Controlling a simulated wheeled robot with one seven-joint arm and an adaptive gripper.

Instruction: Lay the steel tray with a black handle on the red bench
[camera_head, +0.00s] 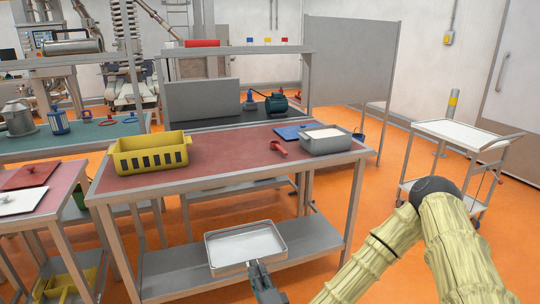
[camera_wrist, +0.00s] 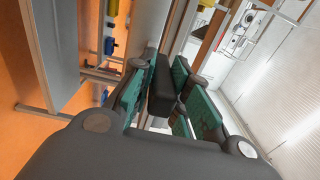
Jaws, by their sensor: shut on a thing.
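The steel tray (camera_head: 245,243) is a shallow, light-grey rectangular pan, held roughly level in front of the red bench (camera_head: 222,158) and, in the picture, below its top's front edge. My gripper (camera_head: 257,268) is at the tray's near side, where its handle is. In the wrist view, my gripper (camera_wrist: 160,92) has its green-padded fingers closed around the black handle (camera_wrist: 160,85). The fingers hide part of the handle. The bench has a dull red top and a grey metal frame with a lower shelf.
On the red bench stand a yellow crate (camera_head: 150,154) at left, a red tool (camera_head: 278,148), a blue board (camera_head: 290,132) and a grey bin (camera_head: 326,140) at right. The top's front middle is bare. A white trolley (camera_head: 465,134) stands at right, another red-topped table (camera_head: 66,188) at left.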

